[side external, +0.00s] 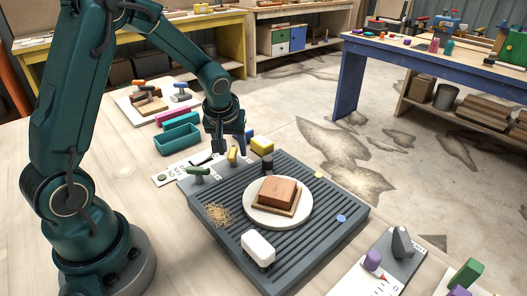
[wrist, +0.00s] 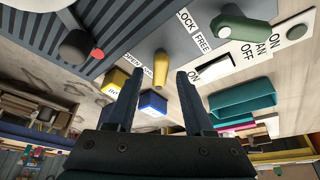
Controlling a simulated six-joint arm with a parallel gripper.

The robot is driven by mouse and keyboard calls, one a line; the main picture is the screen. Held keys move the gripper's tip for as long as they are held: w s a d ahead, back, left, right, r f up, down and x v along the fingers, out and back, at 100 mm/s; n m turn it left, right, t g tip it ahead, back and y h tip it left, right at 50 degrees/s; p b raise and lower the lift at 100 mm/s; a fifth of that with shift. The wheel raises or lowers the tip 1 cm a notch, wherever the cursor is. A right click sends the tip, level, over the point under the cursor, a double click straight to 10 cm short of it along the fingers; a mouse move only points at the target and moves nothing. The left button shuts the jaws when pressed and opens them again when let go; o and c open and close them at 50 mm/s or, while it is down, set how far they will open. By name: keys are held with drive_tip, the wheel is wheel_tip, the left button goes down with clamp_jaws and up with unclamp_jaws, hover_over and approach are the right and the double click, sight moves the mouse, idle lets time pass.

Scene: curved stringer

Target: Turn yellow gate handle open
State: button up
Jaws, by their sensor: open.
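The yellow gate handle (side external: 232,156) is a short upright-looking lever at the back edge of the grey ribbed bench plate. In the wrist view the yellow handle (wrist: 150,60) shows between my fingertips, beside a small white label starting with "OPEN". My gripper (side external: 229,147) is just above and behind the handle in the side view, pointing down. In the wrist view my gripper (wrist: 160,72) has its two fingers apart, one on each side of the handle. I cannot tell whether either finger touches it.
A green handle (side external: 198,171) stands left of the yellow one, by a "LOCK FREE" label. A dark knob (side external: 267,164) and a yellow block (side external: 262,145) stand to the right. A wooden block (side external: 277,192) sits on a round white plate. Teal bins (side external: 180,138) lie behind.

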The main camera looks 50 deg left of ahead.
clamp_jaws()
drive_tip(key=shift+s+a+m+t+h, duration=0.1)
drive_tip(key=shift+m+t+h, duration=0.25)
drive_tip(key=shift+m, duration=0.8)
drive_tip(key=shift+s+m+t+h, duration=0.15)
drive_tip(key=shift+m+h, duration=0.3)
drive_tip(key=shift+m, duration=0.7)
drive_tip(key=shift+w+a+m+h, duration=0.1)
drive_tip(key=shift+m+h, duration=0.3)
drive_tip(key=shift+m, duration=0.7)
drive_tip(key=shift+a+m+h, duration=0.1)
drive_tip(key=shift+m+h, duration=0.3)
drive_tip(key=shift+m, duration=0.7)
drive_tip(key=m+h, duration=0.1)
drive_tip(key=m, duration=0.3)
drive_tip(key=shift+h, duration=0.3)
drive_tip(key=m+g+h, duration=0.1)
drive_tip(key=m, duration=0.3)
drive_tip(key=shift+w+a+m, duration=0.1)
drive_tip(key=shift+m, duration=0.3)
drive_tip(key=shift+h, duration=0.3)
